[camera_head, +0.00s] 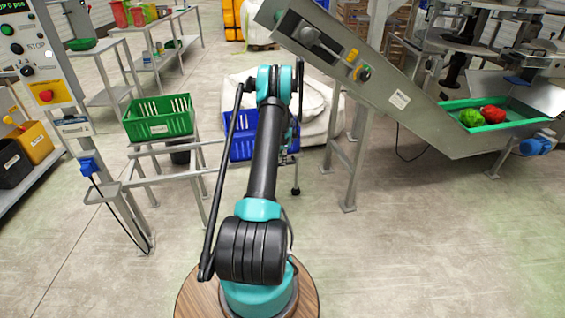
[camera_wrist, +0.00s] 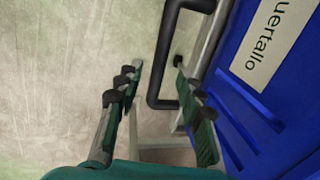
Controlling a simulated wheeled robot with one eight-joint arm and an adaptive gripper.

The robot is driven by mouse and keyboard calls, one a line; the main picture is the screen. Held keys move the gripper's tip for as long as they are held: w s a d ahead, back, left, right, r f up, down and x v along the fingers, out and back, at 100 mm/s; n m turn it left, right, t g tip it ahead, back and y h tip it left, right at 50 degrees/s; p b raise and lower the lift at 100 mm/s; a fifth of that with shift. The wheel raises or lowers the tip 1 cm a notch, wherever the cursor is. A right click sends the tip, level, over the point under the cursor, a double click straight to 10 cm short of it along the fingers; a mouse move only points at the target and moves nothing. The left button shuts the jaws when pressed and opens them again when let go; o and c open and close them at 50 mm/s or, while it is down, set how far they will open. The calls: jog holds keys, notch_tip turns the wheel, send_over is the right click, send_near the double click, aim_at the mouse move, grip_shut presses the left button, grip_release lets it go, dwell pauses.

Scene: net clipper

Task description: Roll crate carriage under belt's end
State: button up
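The carriage's blue crate (camera_head: 243,146) stands on the floor area behind my arm, which hides part of it. In the wrist view the crate (camera_wrist: 285,115) fills the right side, with a white label. A grey metal rail (camera_wrist: 213,38) and a black bent handle (camera_wrist: 155,75) run beside it. My gripper (camera_wrist: 155,67) is open, with its fingers on either side of the handle; I cannot tell whether they touch it. The gripper is not clearly visible in the head view. The inclined belt conveyor (camera_head: 395,97) has its raised end (camera_head: 268,14) at upper middle.
A green crate (camera_head: 158,118) sits on a grey stand to the left. A control post (camera_head: 45,75) stands at far left. A conveyor leg (camera_head: 347,190) reaches the floor right of my arm. White sacks (camera_head: 318,112) lie behind. The front right floor is clear.

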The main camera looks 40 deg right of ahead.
notch_tip(320, 180, up, 8)
jog(key=s, duration=0.1)
jog(key=shift+s+a+r, duration=0.15)
jog(key=shift+s+a, duration=0.1)
jog(key=shift+a, duration=0.05)
dwell(0.4)
